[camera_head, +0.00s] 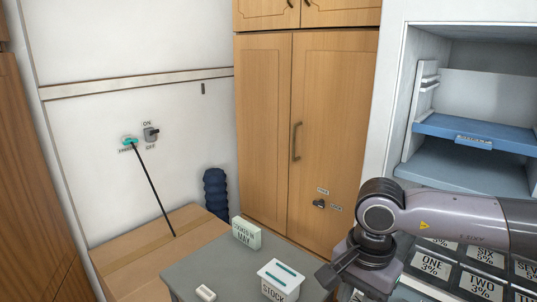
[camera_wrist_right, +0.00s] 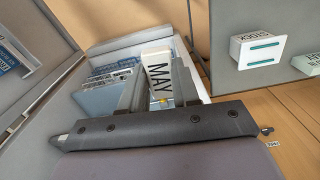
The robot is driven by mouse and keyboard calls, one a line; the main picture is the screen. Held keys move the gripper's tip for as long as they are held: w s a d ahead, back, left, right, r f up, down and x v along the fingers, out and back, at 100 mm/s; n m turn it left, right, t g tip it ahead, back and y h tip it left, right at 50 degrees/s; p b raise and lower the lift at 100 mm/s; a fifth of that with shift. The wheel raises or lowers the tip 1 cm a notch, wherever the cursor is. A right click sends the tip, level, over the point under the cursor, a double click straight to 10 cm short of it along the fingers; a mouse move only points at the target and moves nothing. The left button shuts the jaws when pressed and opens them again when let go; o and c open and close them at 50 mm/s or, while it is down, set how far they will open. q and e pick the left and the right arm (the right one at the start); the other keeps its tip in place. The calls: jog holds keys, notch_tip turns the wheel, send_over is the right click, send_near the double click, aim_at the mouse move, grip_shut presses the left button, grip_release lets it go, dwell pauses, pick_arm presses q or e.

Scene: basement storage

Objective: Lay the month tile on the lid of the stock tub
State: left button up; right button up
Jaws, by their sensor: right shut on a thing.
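The month tile (camera_wrist_right: 158,76) is pale with "MAY" in black. It sits between the fingers of my right gripper (camera_wrist_right: 158,92) in the right wrist view. My right gripper (camera_head: 332,278) also shows in the head view, right of the stock tub and apart from it; the tile cannot be made out there. The white stock tub (camera_head: 279,293) stands on the grey table; its lid (camera_head: 283,273) has two teal strips and appears bare. The tub also shows in the wrist view (camera_wrist_right: 245,53). My left gripper is not in view.
In the wrist view, an open pale box (camera_wrist_right: 112,50) with blue cards (camera_wrist_right: 98,98) lies behind the fingers. Dark labelled tiles (camera_head: 431,266) lie at lower right.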

jog(key=s+d+f+n, duration=0.2)
jog(key=d+f+n, duration=0.1)
jog(key=d+n, duration=0.4)
jog(key=shift+n, duration=1)
